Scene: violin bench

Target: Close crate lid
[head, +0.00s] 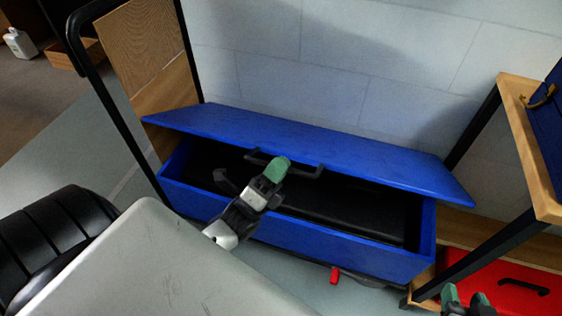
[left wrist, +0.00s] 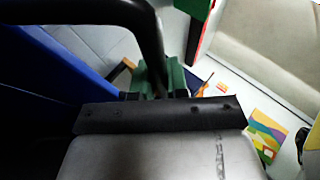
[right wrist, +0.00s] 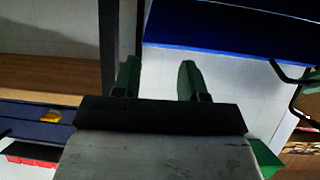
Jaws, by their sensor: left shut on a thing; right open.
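The blue crate (head: 330,243) stands low against the pale wall, with a dark inside. Its blue lid (head: 370,152) is tilted partly open, with a gap along the front. My left gripper (head: 277,171) is at the black lid handle (head: 308,172) on the lid's front edge. In the left wrist view the handle (left wrist: 150,35) passes between its green fingers (left wrist: 160,75), which are shut on it. My right gripper (head: 467,299) is low at the right, away from the crate. In the right wrist view its green fingers (right wrist: 157,80) are apart and empty.
A wooden-topped frame with black legs (head: 478,245) stands right of the crate, with a red case (head: 510,290) below. A black frame post (head: 120,125) rises at the left. A small red item (head: 335,274) is at the crate's front bottom.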

